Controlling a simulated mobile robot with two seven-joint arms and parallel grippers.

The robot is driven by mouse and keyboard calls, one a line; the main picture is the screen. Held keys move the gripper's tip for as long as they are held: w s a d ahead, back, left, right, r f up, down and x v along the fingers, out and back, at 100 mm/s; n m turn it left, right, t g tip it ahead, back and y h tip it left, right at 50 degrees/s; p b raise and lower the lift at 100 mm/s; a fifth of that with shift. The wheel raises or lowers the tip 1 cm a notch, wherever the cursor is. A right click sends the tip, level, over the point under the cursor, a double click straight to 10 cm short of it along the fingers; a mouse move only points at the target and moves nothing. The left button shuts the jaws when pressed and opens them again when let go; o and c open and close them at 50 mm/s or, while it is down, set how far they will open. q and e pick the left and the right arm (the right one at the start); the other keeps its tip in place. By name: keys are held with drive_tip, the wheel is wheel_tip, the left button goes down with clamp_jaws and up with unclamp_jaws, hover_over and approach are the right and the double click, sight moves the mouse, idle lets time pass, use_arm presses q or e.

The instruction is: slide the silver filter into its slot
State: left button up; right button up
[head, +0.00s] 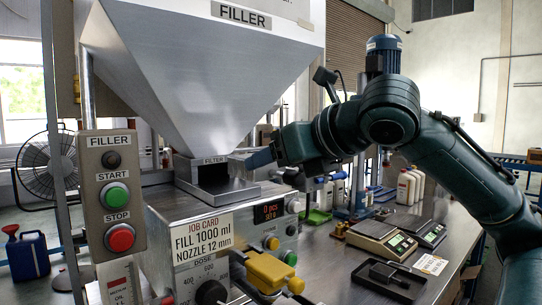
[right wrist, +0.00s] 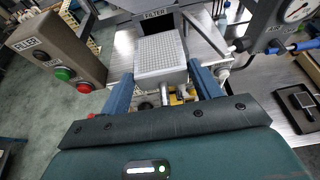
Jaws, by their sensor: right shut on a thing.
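The silver filter (right wrist: 160,55) is a square block with a fine mesh top and a short handle, seen in the right wrist view. My right gripper (right wrist: 164,84) is shut on it, with one blue finger on each side. The filter lies just in front of the housing labelled FILTER (right wrist: 157,14). In the head view, the dark slot (head: 213,178) opens under the FILTER label at the hopper's base. My right gripper (head: 262,158) is beside the slot, to its right. The filter's far end is hard to make out there. My left gripper is not in view.
The steel hopper (head: 200,70) rises above the slot. A button panel (head: 114,195) stands at left. A yellow part (head: 272,271) sticks out at the machine's front. Scales (head: 380,238) and a black tray (head: 388,280) occupy the bench at right.

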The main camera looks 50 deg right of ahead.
drive_tip(key=shift+w+r+p+x, duration=0.15)
drive_tip(key=shift+r+p+x, duration=0.35)
drive_tip(key=shift+x, duration=1.2)
drive_tip(key=shift+w+r+p+x, duration=0.2)
drive_tip(key=shift+p+x, duration=0.5)
drive_tip(key=shift+x, duration=0.95)
drive_tip(key=shift+w+r+p+x, duration=0.1)
drive_tip(key=shift+r+p+x, duration=0.4)
drive_tip(key=shift+x, duration=1.2)
drive_tip(key=shift+s+f+b, duration=0.1)
drive_tip(key=shift+f+b, duration=0.45)
drive_tip(key=shift+f, duration=0.55)
drive_tip(key=o, duration=1.2)
drive_tip(key=b+v, duration=0.2)
drive_tip(key=v, duration=1.1)
drive_tip(key=shift+s, duration=0.1)
